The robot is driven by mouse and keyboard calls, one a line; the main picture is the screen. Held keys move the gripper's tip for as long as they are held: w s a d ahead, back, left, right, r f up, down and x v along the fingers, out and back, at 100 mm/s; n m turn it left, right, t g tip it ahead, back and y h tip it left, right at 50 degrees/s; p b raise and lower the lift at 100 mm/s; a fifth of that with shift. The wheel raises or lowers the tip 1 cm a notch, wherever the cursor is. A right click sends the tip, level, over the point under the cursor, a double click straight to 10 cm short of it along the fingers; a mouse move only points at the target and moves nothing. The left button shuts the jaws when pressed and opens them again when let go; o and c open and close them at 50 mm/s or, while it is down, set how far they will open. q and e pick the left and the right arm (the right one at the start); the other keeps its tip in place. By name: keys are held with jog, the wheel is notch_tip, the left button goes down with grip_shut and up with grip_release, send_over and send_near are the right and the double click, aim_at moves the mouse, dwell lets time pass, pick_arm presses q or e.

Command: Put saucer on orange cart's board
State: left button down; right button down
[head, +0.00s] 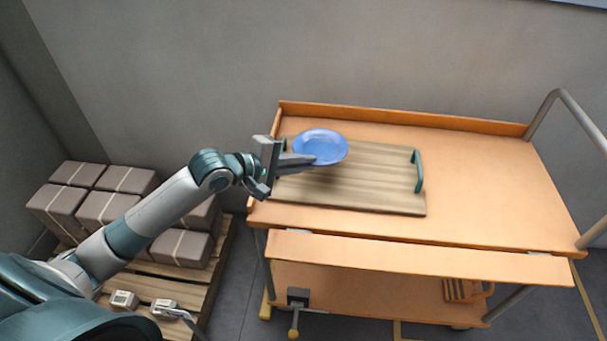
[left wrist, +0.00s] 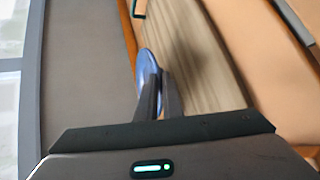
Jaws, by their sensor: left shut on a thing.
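A blue saucer (head: 321,146) is over the left part of the wooden board (head: 380,190) on the orange cart (head: 500,200). My left gripper (head: 312,160) is shut on the saucer's near rim. The saucer (left wrist: 147,68) also shows between the fingertips of the left gripper (left wrist: 159,80) in the left wrist view, seen nearly edge-on. The board (left wrist: 195,50) shows beyond it there. I cannot tell whether the saucer touches the board. My right gripper is not in view.
The board has green handles, one at its right end (head: 418,171). The cart's top is bare to the right of the board. A raised lip (head: 400,115) runs along its back. Brown boxes (head: 110,205) stand on a pallet at the left. A grey wall is behind.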

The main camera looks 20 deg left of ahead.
aim_at(304, 185)
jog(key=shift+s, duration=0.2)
pick_arm(q)
jog(key=shift+f, duration=0.2)
notch_tip(304, 185, down, 3)
jog(key=shift+f, duration=0.2)
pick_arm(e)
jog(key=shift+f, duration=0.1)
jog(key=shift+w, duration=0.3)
pick_arm(q)
jog(key=c, duration=2.2)
grip_release()
jog(key=shift+f, duration=0.2)
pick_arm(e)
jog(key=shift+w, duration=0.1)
